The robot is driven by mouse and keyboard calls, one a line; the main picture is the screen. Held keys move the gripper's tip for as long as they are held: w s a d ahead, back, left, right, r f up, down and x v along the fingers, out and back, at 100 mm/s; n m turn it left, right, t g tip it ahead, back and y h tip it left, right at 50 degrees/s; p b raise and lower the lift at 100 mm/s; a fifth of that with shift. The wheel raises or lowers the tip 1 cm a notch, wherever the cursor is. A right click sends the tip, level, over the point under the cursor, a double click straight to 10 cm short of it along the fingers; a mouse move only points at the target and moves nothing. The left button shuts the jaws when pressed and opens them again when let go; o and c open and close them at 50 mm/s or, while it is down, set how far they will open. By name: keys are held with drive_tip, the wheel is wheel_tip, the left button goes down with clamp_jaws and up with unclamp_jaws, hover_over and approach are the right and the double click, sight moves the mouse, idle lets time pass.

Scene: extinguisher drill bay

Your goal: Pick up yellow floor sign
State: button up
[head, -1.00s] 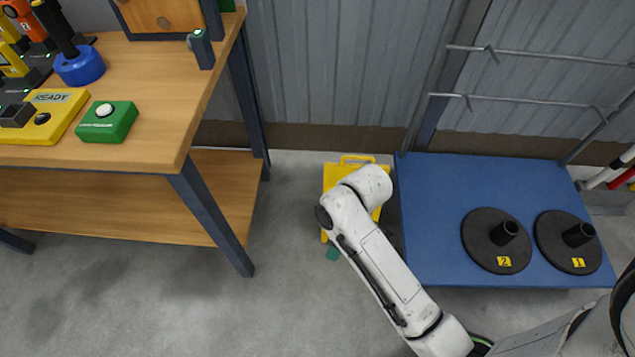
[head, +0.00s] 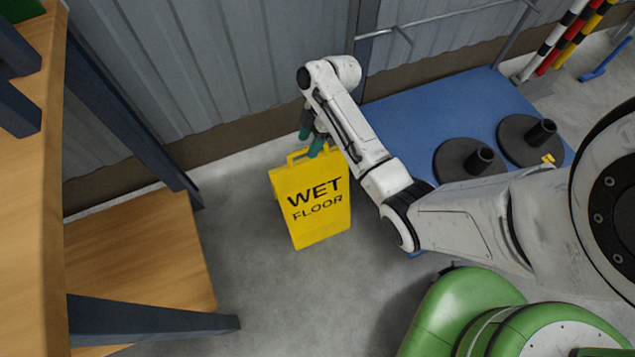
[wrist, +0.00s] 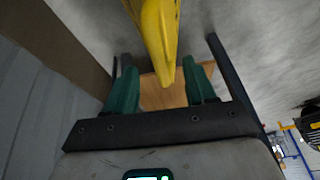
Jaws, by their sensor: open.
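The yellow floor sign (head: 311,207) stands upright on the grey floor, with "WET FLOOR" in black on its face and a handle loop at its top. My gripper (head: 311,144) is at the sign's top edge, by the handle; my arm hides part of that corner. In the wrist view the sign (wrist: 158,35) is seen edge-on, its yellow end reaching down between the green fingertips of my open gripper (wrist: 160,85). A gap shows on each side of the sign.
A wooden workbench with a lower shelf (head: 140,265) and dark legs stands at the left. A blue platform (head: 425,110) with black round bases (head: 468,160) is right of the sign. The corrugated wall (head: 210,70) is behind. Floor in front of the sign is clear.

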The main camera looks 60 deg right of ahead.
sight(308, 148)
drive_tip(key=shift+s+b+x, duration=0.15)
drive_tip(key=shift+b+x, duration=0.35)
drive_tip(key=shift+x, duration=0.85)
drive_tip(key=shift+s+b+x, duration=0.1)
drive_tip(key=shift+b+x, duration=0.4)
drive_tip(key=shift+x, duration=0.9)
drive_tip(key=shift+d, duration=0.1)
drive_tip(key=shift+c, duration=0.3)
clamp_jaws()
